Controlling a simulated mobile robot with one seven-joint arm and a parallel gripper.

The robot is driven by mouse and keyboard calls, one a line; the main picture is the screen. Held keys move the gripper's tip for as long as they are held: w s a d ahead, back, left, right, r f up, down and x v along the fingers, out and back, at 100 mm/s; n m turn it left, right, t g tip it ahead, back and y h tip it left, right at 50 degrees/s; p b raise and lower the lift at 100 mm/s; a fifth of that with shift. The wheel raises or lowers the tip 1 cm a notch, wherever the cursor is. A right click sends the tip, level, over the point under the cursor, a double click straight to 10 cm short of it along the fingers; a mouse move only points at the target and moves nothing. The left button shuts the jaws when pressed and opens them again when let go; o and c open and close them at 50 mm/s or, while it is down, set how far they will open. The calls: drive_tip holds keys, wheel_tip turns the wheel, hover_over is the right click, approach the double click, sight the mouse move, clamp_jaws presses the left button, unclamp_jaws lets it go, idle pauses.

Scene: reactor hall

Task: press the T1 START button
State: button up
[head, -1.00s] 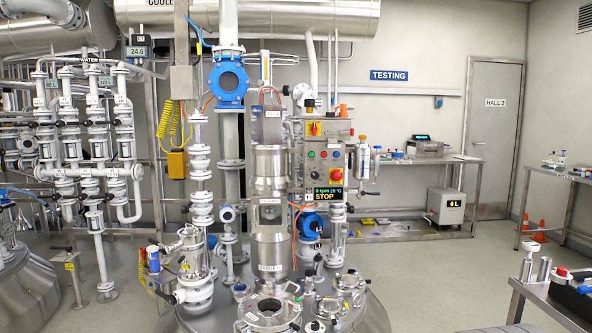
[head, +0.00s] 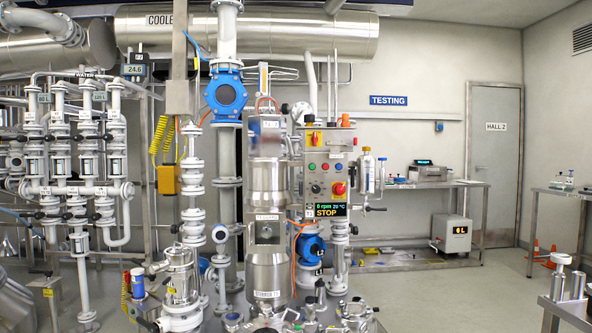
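A grey control box (head: 326,178) stands in the middle of the head view, on the reactor's stack. Its lower display (head: 326,210) reads "0 rpm", a temperature and "STOP", with a small T1 tag (head: 309,211) beside it. Small round buttons sit in a row above: a green one (head: 312,167), a red one (head: 325,167) and others too small to read. A large red knob on yellow (head: 339,188) is at lower right. Which button is marked START cannot be read. My gripper is not in view.
Silver vessel sections (head: 267,230) and pipes stand left of the box. A blue valve (head: 226,94) is above left. Valves and fittings crowd the vessel top below. A steel bench (head: 420,185) stands behind right. Floor (head: 450,295) is open at right.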

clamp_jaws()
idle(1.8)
